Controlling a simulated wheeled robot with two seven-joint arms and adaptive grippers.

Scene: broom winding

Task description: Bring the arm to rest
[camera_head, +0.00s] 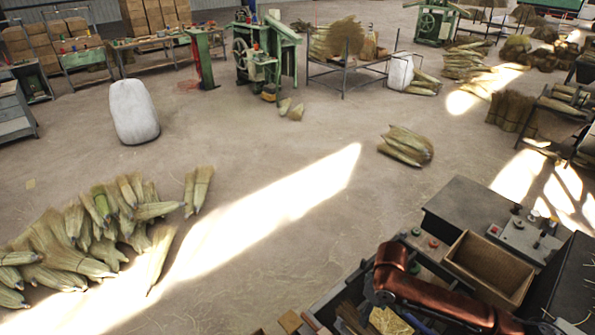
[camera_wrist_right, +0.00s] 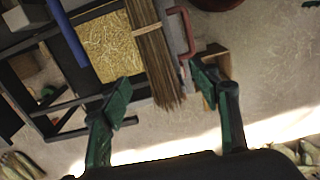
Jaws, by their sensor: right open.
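My right gripper (camera_wrist_right: 162,88) shows in the right wrist view with its two green fingers spread wide. It is open and nothing is clasped between the fingers. A tied bundle of straw (camera_wrist_right: 155,50) shows beyond the gap between the fingertips; I cannot tell how far below them it lies. I cannot make out the right fingers in the head view. My left gripper is in neither view.
A dark workbench with a wooden box (camera_head: 490,268) stands at the lower right. The wrist view shows a tray of loose straw (camera_wrist_right: 108,45), a blue bar (camera_wrist_right: 70,33) and a red handle (camera_wrist_right: 184,30). Straw bundles (camera_head: 75,235) lie at left; the middle floor is mostly clear.

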